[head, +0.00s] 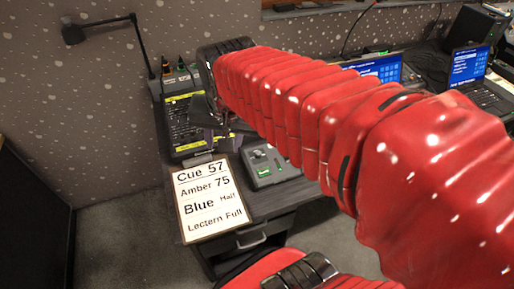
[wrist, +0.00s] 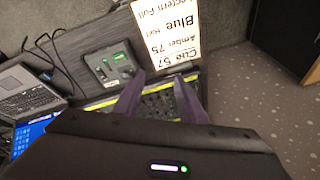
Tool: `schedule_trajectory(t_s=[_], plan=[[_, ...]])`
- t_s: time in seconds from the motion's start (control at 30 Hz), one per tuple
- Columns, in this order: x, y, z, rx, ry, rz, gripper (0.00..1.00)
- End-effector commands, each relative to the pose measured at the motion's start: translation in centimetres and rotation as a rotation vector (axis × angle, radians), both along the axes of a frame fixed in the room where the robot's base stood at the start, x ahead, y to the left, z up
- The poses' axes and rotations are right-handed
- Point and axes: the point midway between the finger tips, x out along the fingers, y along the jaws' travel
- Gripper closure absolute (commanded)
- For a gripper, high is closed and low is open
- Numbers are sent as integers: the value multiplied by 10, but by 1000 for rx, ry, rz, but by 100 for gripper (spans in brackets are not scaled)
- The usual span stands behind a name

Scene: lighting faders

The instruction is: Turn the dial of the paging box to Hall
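A small grey box with a knob and a green patch, which looks like the paging box (head: 264,172), sits on the dark desk right of the cue card. It also shows in the wrist view (wrist: 112,66), upper left of my fingers. Its lettering and the dial's setting are too small to read. My gripper (head: 222,130) is over the right side of the fader console (head: 183,128), left of the box and apart from it. In the wrist view my gripper (wrist: 157,84) has its two fingers spread with nothing held, over the console (wrist: 158,104).
A cue card (head: 208,203) lies at the desk's front left. A lamp (head: 74,33) on a bent arm and another box with knobs (head: 180,80) stand behind the console. Laptops (head: 470,66) stand at the right. My red arm hides much of the desk's middle.

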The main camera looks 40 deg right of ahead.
Motion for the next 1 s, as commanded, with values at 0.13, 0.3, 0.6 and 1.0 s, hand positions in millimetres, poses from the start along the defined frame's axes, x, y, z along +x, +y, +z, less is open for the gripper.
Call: schedule_trajectory(t_s=[0.13, 0.3, 0.6, 1.0], plan=[[21, -23, -10, 61, 39, -210, 63], [43, -51, -23, 123, 73, -451, 63], [75, -105, -58, 219, 129, -882, 63], [96, -165, -104, 293, 173, -1336, 63]])
